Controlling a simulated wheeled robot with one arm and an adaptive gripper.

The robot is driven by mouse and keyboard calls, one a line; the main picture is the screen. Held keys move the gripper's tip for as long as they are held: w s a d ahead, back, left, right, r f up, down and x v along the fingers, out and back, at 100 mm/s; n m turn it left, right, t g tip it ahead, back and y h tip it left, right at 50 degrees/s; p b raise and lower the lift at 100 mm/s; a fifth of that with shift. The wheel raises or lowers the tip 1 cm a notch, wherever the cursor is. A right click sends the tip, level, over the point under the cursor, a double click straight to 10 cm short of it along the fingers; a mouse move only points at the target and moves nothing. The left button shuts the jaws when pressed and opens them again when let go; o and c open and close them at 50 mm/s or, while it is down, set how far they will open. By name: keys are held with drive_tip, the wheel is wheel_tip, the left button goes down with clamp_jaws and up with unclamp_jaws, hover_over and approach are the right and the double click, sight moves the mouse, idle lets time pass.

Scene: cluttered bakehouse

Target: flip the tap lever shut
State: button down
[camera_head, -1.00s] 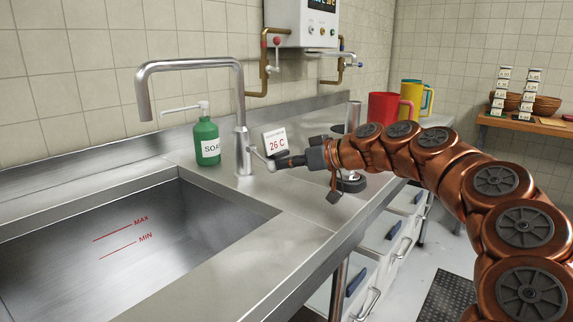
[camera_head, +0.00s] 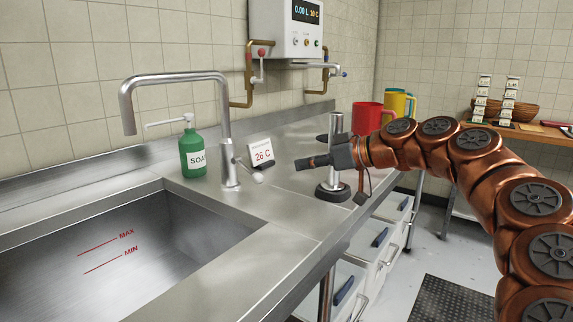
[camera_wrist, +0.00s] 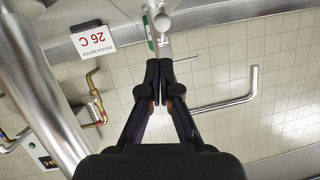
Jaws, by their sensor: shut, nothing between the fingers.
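The steel tap (camera_head: 225,130) stands behind the sink, its spout arching left over the basin. Its lever (camera_head: 258,178) is a short arm with a pale rounded end, sticking out to the right and slightly down from the tap's base. My gripper (camera_head: 300,163) is shut and empty, right of the lever end and apart from it, pointing left. In the wrist view the two fingertips (camera_wrist: 165,82) are together, and the lever's pale end (camera_wrist: 162,22) shows beyond them with the tap spout (camera_wrist: 235,100) to the right.
A green soap bottle (camera_head: 193,155) stands left of the tap. A 26 C sign (camera_head: 261,154) stands close behind the lever. A steel post on a dark round base (camera_head: 333,191) stands under my wrist. Red (camera_head: 367,117) and yellow (camera_head: 398,105) jugs are farther back.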

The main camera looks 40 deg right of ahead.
drive_tip(key=v, duration=0.3)
drive_tip(key=shift+s+d+f, duration=0.15)
drive_tip(key=shift+s+f, duration=0.1)
idle(0.4)
drive_tip(key=s+a+r+n+g+p, duration=0.15)
drive_tip(key=a+p, duration=0.25)
drive_tip(key=a, duration=0.5)
drive_tip(key=s+a+r+g+p, duration=0.1)
drive_tip(key=a+g+p, duration=0.2)
drive_tip(key=a+p, duration=0.35)
drive_tip(key=s+a+r+g+p, duration=0.1)
drive_tip(key=s+a+g+p, duration=0.15)
drive_tip(key=a, duration=0.75)
drive_tip(key=s+a+f+m+g+h+p, duration=0.1)
drive_tip(key=s+a+f+g+h+p, duration=0.3)
drive_tip(key=s+p, duration=0.45)
drive_tip(key=s+d+m+g+h+p, duration=0.1)
drive_tip(key=s+p, duration=0.1)
drive_tip(key=s, duration=0.4)
drive_tip(key=s+d+f+m+g+h+p, duration=0.1)
drive_tip(key=s+m+g+p, duration=0.1)
drive_tip(key=s, duration=0.4)
drive_tip(key=shift+f+p, duration=0.3)
drive_tip(key=shift+p, duration=0.2)
